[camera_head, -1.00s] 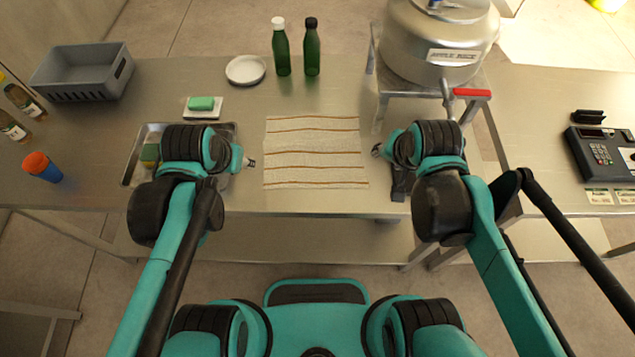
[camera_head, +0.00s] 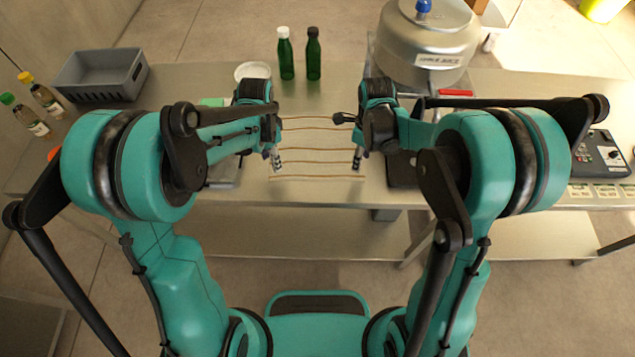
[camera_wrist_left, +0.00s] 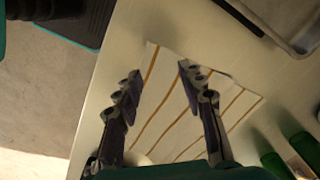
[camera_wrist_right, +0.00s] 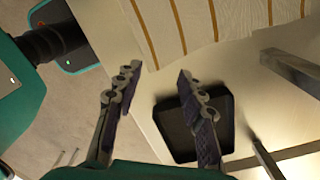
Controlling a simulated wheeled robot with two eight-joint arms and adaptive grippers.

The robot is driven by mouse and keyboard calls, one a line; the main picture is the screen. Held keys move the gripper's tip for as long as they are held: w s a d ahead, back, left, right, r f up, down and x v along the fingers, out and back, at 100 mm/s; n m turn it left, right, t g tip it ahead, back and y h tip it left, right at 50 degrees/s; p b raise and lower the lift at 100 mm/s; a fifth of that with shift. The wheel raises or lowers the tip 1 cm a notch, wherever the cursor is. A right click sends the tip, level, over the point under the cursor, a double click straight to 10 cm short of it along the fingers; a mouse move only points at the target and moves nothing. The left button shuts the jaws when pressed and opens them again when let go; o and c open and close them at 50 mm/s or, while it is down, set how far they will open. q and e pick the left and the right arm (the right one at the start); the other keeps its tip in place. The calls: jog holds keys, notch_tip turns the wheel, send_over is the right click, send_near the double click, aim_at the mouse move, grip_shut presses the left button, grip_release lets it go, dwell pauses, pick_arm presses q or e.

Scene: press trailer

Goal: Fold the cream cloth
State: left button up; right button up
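The cream cloth (camera_head: 316,155) with brown stripes lies flat and spread on the metal table in the head view. It also shows in the left wrist view (camera_wrist_left: 165,105) and in the right wrist view (camera_wrist_right: 200,22). My left gripper (camera_head: 276,160) is at the cloth's left edge; in its wrist view its fingers (camera_wrist_left: 158,75) are apart with cloth visible between and beneath them. My right gripper (camera_head: 357,160) is at the cloth's right edge; in its wrist view its fingers (camera_wrist_right: 157,78) are apart, with the cloth just beyond the tips. Neither gripper holds anything.
A black tray (camera_wrist_right: 178,130) lies right of the cloth. Two green bottles (camera_head: 286,60) (camera_head: 313,60) and a white plate (camera_head: 252,71) stand behind it. A large metal pot (camera_head: 424,45) stands at the back right. A grey crate (camera_head: 100,75) is at the back left.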

aim_at(274, 175)
pick_arm(q)
jog(key=shift+f, duration=2.8)
pick_arm(e)
jog(key=shift+w+f, duration=0.1)
jog(key=shift+f, duration=2.65)
pick_arm(q)
jog(key=shift+f, duration=0.2)
pick_arm(e)
jog(key=shift+f, duration=0.2)
pick_arm(q)
jog(key=shift+r, duration=0.1)
jog(key=c, duration=0.5)
pick_arm(e)
jog(key=c, duration=0.5)
pick_arm(q)
grip_shut()
pick_arm(e)
grip_shut()
